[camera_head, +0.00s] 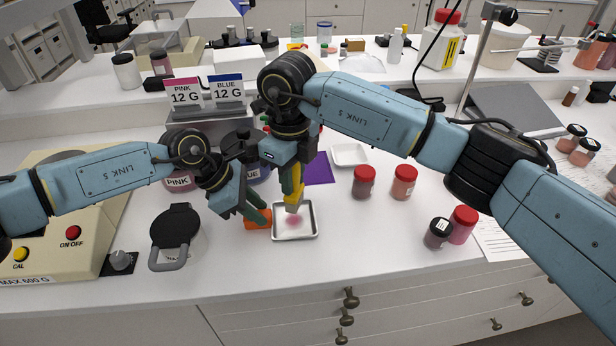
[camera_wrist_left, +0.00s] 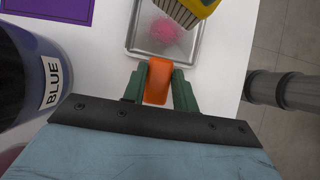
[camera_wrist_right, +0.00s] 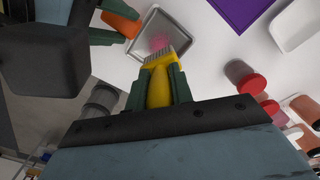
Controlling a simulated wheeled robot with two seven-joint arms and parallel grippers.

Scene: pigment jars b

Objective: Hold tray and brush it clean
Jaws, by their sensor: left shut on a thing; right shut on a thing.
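A small metal tray (camera_head: 295,234) lies on the white bench with a pink powder smear (camera_head: 293,219) on its floor. It also shows in the left wrist view (camera_wrist_left: 190,62) and the right wrist view (camera_wrist_right: 178,24). My left gripper (camera_head: 258,214) is shut on an orange block (camera_head: 257,218) at the tray's left side; in the left wrist view the orange block (camera_wrist_left: 158,80) meets the tray's edge. My right gripper (camera_head: 290,184) is shut on a yellow-handled brush (camera_head: 293,193), pointing down over the tray. In the right wrist view the brush's bristles (camera_wrist_right: 158,58) are at the powder; contact is unclear.
Red-lidded jars (camera_head: 364,182) stand to the right, and a white empty dish (camera_head: 349,154) and purple sheet (camera_head: 319,168) lie behind. The BLUE jar (camera_wrist_left: 30,75) is close to my left gripper. The bench front is clear.

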